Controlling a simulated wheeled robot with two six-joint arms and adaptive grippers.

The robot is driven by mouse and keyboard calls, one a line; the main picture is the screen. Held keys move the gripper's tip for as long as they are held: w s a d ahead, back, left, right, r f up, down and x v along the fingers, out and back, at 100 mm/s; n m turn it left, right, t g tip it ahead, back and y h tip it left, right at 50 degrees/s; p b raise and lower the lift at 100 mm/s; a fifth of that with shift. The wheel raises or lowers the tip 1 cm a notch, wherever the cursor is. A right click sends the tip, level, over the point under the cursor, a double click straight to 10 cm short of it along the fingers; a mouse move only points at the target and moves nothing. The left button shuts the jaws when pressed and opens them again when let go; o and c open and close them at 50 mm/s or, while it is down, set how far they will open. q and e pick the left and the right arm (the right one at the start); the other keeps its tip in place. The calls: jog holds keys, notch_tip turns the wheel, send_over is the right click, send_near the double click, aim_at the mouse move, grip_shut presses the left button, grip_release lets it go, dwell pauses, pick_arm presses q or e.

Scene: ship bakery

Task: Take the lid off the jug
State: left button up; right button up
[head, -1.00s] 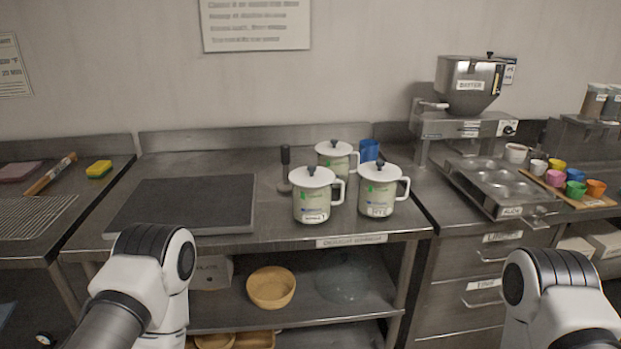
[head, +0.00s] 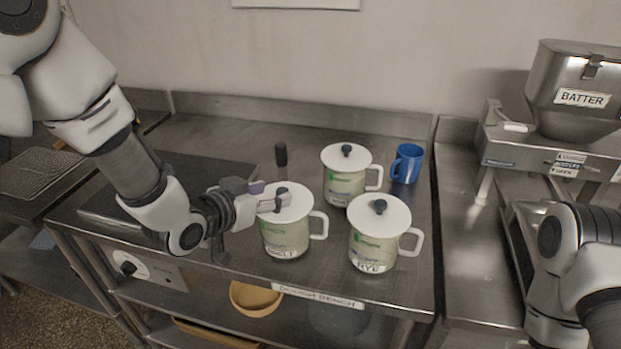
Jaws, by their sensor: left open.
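Three pale jugs with white lids and dark knobs stand upright on the steel bench. The front left jug (head: 287,238) has its lid (head: 302,207) on and its handle to the right. The front right jug (head: 372,250) reads "RYE" and has its lid (head: 382,222) on. The back jug (head: 345,187) is also covered by its lid (head: 338,158). My left gripper (head: 277,202) is open, with its fingers at the knob of the front left lid, reaching in from the left. I cannot tell whether they touch the knob. My right gripper is out of view.
A blue mug (head: 407,164) stands close to the right of the back jug. A dark-handled tool (head: 281,160) stands behind the front left jug. A dark board (head: 190,170) lies under my left arm. A batter dispenser (head: 580,95) is at the right.

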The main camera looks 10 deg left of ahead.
aim_at(280, 192)
pick_arm(q)
jog(key=shift+w+f, duration=0.1)
jog(key=shift+w, duration=0.2)
jog(key=shift+w+a+f+p, duration=0.35)
jog(key=shift+w+a+p, duration=0.05)
jog(key=shift+a+p, duration=0.1)
jog(key=x, duration=0.3)
jog(key=p+x, duration=0.1)
jog(key=x, duration=0.1)
jog(key=shift+w+d+f, duration=0.15)
jog(key=shift+d+f, duration=0.2)
jog(key=shift+d, duration=0.05)
jog(key=shift+s+a+r, duration=0.1)
jog(key=shift+s+a, duration=0.05)
jog(key=shift+s, duration=0.05)
jog(key=shift+s+a, duration=0.15)
jog(key=shift+c, duration=1.1)
jog(key=c, duration=0.5)
grip_shut()
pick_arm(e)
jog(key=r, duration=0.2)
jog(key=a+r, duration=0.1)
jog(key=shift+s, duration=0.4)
